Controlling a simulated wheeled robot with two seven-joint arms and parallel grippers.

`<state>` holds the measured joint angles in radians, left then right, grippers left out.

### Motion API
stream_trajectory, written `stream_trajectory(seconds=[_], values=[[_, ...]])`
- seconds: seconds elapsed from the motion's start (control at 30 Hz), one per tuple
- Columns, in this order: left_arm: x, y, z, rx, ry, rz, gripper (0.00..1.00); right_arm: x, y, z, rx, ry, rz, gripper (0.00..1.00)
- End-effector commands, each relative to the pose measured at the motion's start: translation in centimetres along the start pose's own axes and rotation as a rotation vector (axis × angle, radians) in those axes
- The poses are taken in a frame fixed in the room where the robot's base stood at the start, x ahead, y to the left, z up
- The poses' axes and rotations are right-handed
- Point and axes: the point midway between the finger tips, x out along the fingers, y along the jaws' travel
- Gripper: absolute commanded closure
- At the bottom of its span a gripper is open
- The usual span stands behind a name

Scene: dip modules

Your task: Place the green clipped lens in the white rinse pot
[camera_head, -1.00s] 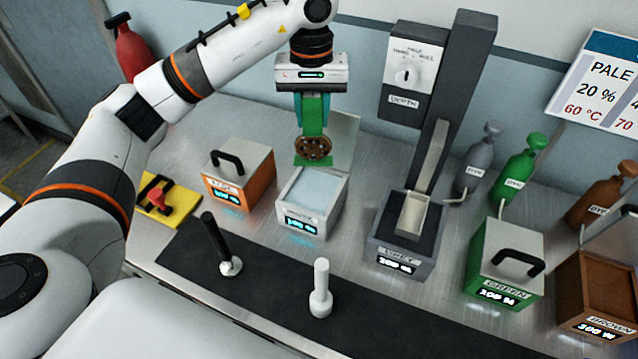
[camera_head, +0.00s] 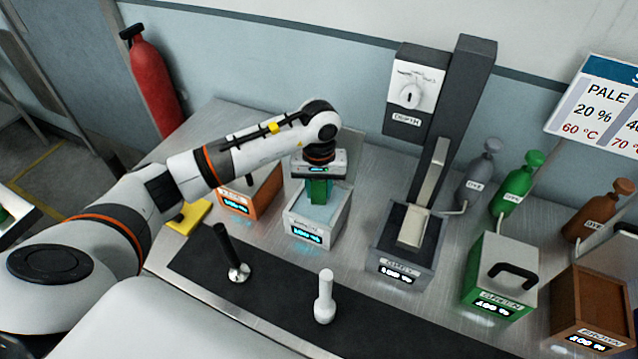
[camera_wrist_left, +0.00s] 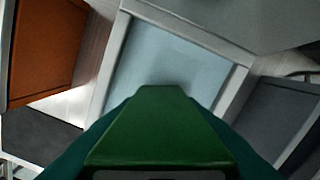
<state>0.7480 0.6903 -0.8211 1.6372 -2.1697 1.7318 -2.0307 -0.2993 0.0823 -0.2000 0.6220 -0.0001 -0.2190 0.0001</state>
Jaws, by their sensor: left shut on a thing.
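The green clip (camera_head: 319,191) of the lens is held upright in my left gripper (camera_head: 319,184), which is shut on it. It also fills the lower middle of the left wrist view (camera_wrist_left: 160,130). The lens itself, brown in the earlier view, is hidden now. The white rinse pot (camera_head: 318,233) is directly beneath, with pale blue liquid (camera_wrist_left: 165,62) inside. The clip's lower end is at or inside the pot's opening; how deep I cannot tell. My right gripper is not in view.
An orange pot (camera_head: 245,202) stands left of the white pot. A grey pot (camera_head: 405,245) with a tall column stands to the right, then a green pot (camera_head: 502,270) and a brown pot (camera_head: 590,300). A black handle (camera_head: 228,250) and a white post (camera_head: 325,298) stand on the dark mat.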

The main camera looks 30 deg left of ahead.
Motion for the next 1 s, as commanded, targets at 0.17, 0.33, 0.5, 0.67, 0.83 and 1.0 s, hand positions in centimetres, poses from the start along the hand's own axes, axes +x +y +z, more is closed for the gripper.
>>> stream_trajectory(seconds=[0.17, 0.33, 0.5, 0.67, 0.83, 1.0], values=[[0.0, 0.0, 0.0, 0.001, -0.001, -0.002, 1.00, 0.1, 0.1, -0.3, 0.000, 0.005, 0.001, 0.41], [0.4, 0.0, 0.1, 0.001, -0.002, -0.001, 1.00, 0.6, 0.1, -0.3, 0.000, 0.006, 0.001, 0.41], [0.3, 0.0, 0.0, 0.001, -0.001, -0.001, 0.46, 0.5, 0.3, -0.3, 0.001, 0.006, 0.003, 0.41], [0.3, 0.0, 0.0, 0.001, -0.001, -0.001, 0.46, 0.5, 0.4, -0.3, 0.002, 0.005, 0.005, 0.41], [0.0, -0.1, 0.0, 0.001, -0.001, -0.001, 0.46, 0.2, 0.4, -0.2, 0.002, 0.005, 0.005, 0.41], [-1.5, -0.1, 0.2, 0.003, -0.006, -0.004, 0.46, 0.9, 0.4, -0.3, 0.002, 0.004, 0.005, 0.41]])
